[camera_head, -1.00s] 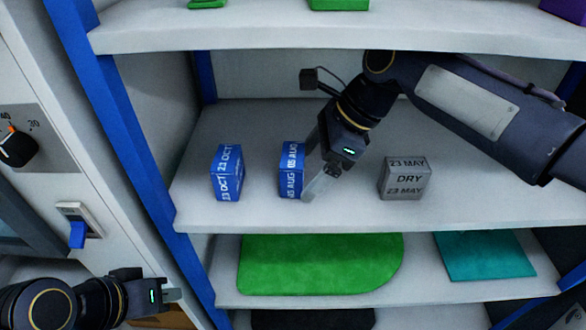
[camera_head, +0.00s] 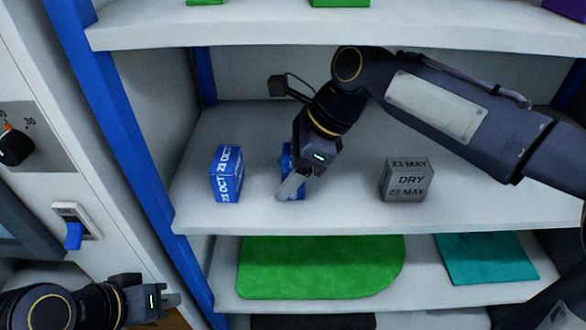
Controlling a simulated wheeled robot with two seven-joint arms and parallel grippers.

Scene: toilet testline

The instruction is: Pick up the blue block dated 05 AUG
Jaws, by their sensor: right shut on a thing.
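The blue block dated 05 AUG (camera_head: 286,160) stands on the middle shelf (camera_head: 330,221). My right gripper (camera_head: 292,186) is shut on it. The gripper hides most of the block, and its date cannot be read now. A second blue block dated 23 OCT (camera_head: 226,174) stands to its left, apart from the gripper. My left gripper (camera_head: 171,301) is low at the left, away from the blocks; its fingers are too small to judge.
The upper shelf (camera_head: 300,36) is close above my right arm. Green (camera_head: 320,265) and teal (camera_head: 485,257) flat pieces lie on the shelf below. A blue post (camera_head: 130,150) borders the left.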

